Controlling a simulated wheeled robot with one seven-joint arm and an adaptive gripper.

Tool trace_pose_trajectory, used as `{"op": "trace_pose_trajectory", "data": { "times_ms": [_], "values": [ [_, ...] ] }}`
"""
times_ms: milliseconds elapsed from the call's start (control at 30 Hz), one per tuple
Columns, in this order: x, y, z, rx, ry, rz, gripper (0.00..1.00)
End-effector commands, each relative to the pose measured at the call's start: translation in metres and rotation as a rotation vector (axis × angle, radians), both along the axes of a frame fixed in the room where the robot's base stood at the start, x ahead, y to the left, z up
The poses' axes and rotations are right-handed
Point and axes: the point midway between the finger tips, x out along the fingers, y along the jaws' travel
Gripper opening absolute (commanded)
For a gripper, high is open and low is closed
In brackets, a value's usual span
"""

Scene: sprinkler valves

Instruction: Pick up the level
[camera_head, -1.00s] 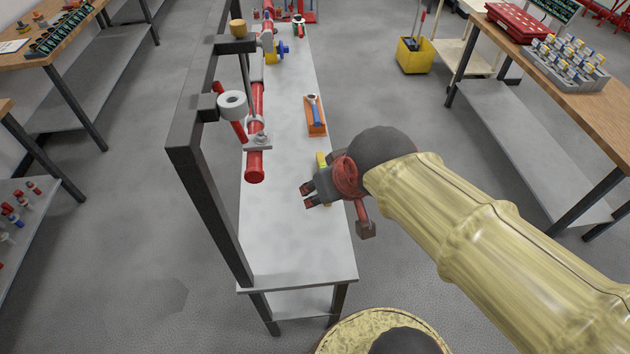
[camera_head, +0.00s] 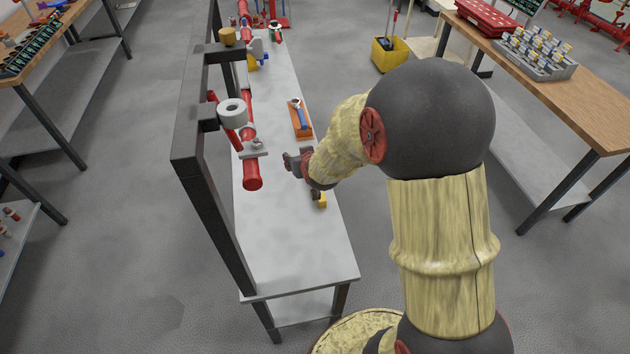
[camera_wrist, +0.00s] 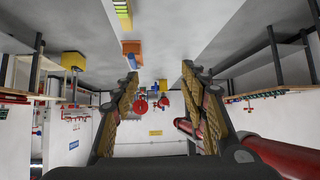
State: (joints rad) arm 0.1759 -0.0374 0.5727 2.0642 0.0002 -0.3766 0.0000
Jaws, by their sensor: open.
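The level, a small yellow bar (camera_head: 322,201), lies on the grey bench (camera_head: 290,245) near its right edge. My arm hides part of it in the head view. A yellow bar with a bright yellow-green part (camera_wrist: 122,12), which looks like the level, shows at the top edge of the wrist view, cut off by the frame. My gripper (camera_head: 291,163) is open and empty above the bench, left of and beyond the level. In the wrist view my gripper's two fingers (camera_wrist: 160,76) are spread with nothing between them.
An orange tray (camera_head: 303,134) with a blue-handled tool lies farther along the bench. A red pipe (camera_head: 251,172) and a dark frame (camera_head: 205,190) stand along the left side. The near end of the bench is clear.

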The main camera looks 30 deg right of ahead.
Motion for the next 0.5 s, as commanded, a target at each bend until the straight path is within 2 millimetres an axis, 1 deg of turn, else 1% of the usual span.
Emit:
{"op": "trace_pose_trajectory", "data": {
  "times_ms": [33,67,100,167,200,300,400,500],
  "values": [
    [0.006,-0.01,-0.03,-0.002,-0.013,-0.015,0.44],
    [0.01,-0.016,-0.043,-0.006,-0.03,-0.022,0.44],
    [0.014,-0.022,-0.061,-0.011,-0.053,-0.032,0.44],
    [0.017,-0.032,-0.087,-0.018,-0.089,-0.046,0.44],
    [0.018,-0.039,-0.104,-0.023,-0.113,-0.055,0.44],
    [0.013,-0.051,-0.142,-0.037,-0.166,-0.077,0.44],
    [0.006,-0.059,-0.166,-0.047,-0.21,-0.092,0.44],
    [0.001,-0.063,-0.178,-0.054,-0.236,-0.099,0.44]
  ]
}}
